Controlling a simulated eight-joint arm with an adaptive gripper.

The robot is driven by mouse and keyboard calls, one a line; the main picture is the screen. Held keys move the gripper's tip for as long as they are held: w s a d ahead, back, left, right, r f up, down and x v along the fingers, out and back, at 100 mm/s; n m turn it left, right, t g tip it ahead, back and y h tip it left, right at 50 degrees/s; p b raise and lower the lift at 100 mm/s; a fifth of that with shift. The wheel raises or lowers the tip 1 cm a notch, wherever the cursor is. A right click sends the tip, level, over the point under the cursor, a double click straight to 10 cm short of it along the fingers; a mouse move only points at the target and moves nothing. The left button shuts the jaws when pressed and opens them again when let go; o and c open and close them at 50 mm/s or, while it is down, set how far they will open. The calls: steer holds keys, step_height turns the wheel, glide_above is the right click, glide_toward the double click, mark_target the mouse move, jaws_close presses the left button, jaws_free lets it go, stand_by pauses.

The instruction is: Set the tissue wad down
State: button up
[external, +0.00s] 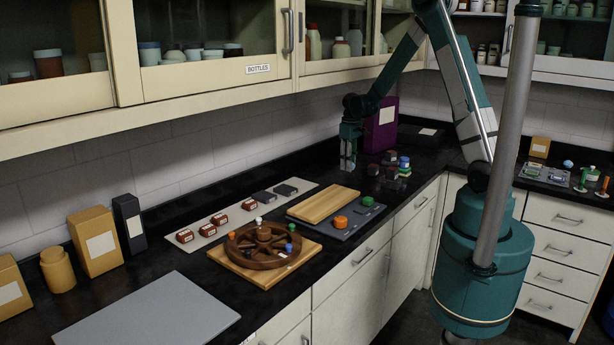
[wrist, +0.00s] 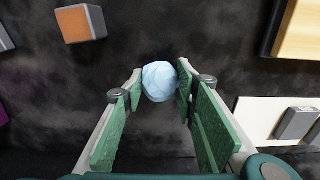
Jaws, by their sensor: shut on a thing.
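The tissue wad (wrist: 160,82) is a pale blue crumpled ball between my fingertips in the wrist view. My gripper (wrist: 160,88) is shut on it, with one green-padded finger on each side. In the external view my gripper (external: 348,166) points down at the back of the black counter, left of the purple box. The wad cannot be made out there. The fingertips are low over the counter, but I cannot tell whether the wad touches it.
A wooden board (external: 323,204) on a dark tray and a pale mat (external: 226,208) with small blocks lie in front. A purple box (external: 381,125) stands behind to the right. Small dark blocks (external: 373,169) are close on the right. Bare counter surrounds the wad.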

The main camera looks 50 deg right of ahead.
glide_above(355, 175)
steer(key=a, duration=0.1)
steer(key=shift+w, duration=0.15)
steer(key=shift+d, duration=0.1)
steer(key=shift+d, duration=0.25)
steer(key=shift+d+f, duration=0.2)
steer(key=shift+f, duration=0.5)
steer(key=shift+d+f, duration=0.2)
steer(key=shift+f, duration=0.9)
steer(key=shift+f, duration=0.15)
steer(key=o, duration=0.7)
steer(key=shift+c, duration=0.2)
steer(key=shift+r, duration=0.25)
